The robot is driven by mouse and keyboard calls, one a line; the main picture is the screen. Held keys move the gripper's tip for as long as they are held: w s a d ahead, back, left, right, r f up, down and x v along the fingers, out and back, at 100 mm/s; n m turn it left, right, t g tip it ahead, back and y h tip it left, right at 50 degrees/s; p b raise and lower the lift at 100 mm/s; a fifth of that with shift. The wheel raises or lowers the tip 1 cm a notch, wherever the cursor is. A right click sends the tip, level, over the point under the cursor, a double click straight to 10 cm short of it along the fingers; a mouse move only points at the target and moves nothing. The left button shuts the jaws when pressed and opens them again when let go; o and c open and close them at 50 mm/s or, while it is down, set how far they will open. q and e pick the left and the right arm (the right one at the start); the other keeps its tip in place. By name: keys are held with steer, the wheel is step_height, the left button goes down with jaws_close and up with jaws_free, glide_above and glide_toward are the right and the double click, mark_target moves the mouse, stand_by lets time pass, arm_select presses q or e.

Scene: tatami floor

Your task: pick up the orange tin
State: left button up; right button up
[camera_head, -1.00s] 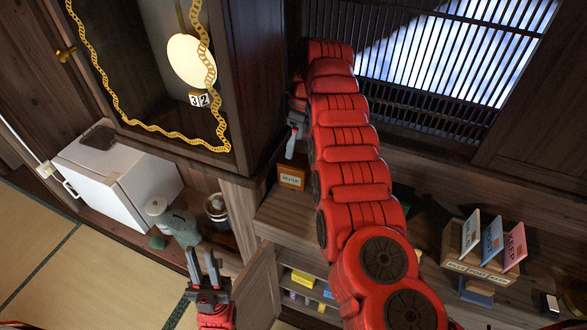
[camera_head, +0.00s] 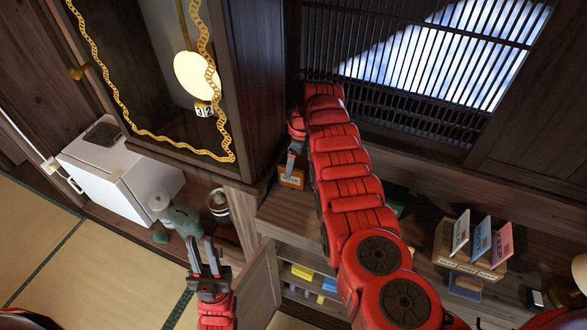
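The orange tin (camera_head: 298,183), a small orange box with a pale label, stands on the wooden counter at the centre left of the picture. My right arm, large and red, reaches up past it from the lower right. Its gripper (camera_head: 291,165) points down at the tin, and a grey finger overlaps the tin's upper left part. Whether it touches the tin, and how far its fingers are apart, I cannot tell.
A dark cabinet (camera_head: 240,80) rises just left of the tin. An open cupboard door (camera_head: 258,292) and shelves lie below the counter. A wooden holder with coloured cards (camera_head: 445,245) stands on the right. A white mini fridge (camera_head: 125,180) stands at the left.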

steer(key=shift+f, duration=0.25)
stand_by(0.3)
jaws_close()
stand_by(0.5)
